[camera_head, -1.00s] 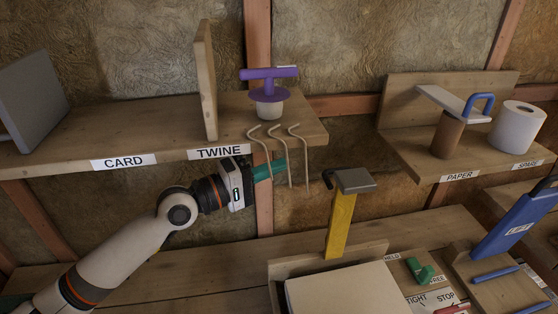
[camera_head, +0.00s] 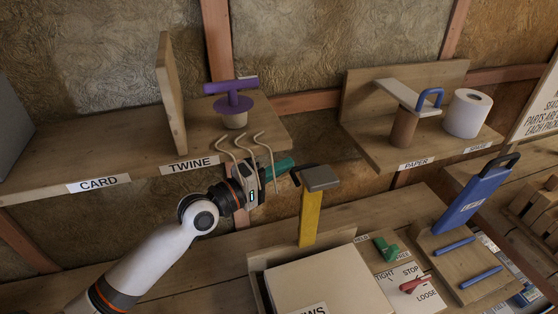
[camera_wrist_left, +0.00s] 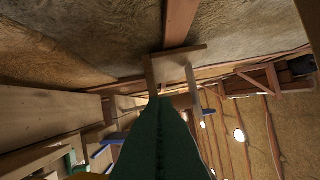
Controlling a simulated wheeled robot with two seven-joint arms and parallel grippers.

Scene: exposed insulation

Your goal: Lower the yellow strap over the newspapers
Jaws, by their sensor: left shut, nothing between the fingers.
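The yellow strap (camera_head: 311,218) stands upright behind the newspapers (camera_head: 335,284), a pale, flat-topped stack in a wooden holder with a partly cut-off label. A grey block (camera_head: 320,179) caps the strap, with a dark hook (camera_head: 296,178) on its left side. My left gripper (camera_head: 287,166) has green fingers, shut and empty, just left of the grey block by the hook. I cannot tell whether they touch. Its shut fingers fill the lower middle of the left wrist view (camera_wrist_left: 158,135). My right gripper is not in view.
Bent twine hooks (camera_head: 252,157) hang from the shelf (camera_head: 130,165) right by my left wrist. A purple-handled tool (camera_head: 233,101) stands on that shelf. Right of the newspapers are a green clip (camera_head: 386,248), a red lever (camera_head: 414,286) and a blue tool (camera_head: 478,196).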

